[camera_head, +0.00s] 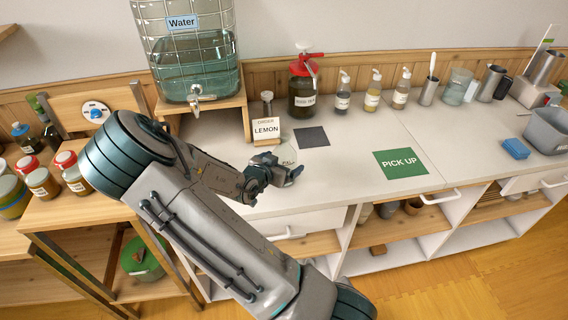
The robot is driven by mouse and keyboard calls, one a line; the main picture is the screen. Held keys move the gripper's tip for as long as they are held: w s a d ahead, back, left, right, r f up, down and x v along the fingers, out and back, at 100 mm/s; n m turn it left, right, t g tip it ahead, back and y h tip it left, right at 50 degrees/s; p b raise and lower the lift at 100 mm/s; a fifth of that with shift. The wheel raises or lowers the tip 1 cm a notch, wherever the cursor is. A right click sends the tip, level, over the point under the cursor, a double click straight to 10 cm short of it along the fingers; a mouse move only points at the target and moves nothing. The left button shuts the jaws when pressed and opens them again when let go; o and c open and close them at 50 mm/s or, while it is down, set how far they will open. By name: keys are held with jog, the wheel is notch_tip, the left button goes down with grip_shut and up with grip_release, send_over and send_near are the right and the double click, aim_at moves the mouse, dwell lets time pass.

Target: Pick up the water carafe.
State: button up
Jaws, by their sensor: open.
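A clear glass vessel (286,154), which looks like the carafe, stands on the counter just beyond my gripper, partly hidden by it. A label shows faintly on it. My gripper (290,174) is low over the counter's front part, open, with its fingers close to the vessel. I cannot tell whether they touch it or reach around it. The large glass jar labelled Water (190,65), with a tap (196,97), stands on a wooden stand at the back left.
A LEMON order card (266,128) stands just behind the vessel. A dark square mat (312,137) and green PICK UP mat (401,163) lie to its right, both bare. A red-lidded jar (302,90), small bottles and cups line the back. The counter's middle is clear.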

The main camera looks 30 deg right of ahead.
jog(key=shift+x, duration=0.8)
jog(key=c, duration=1.4)
jog(key=shift+r, duration=0.2)
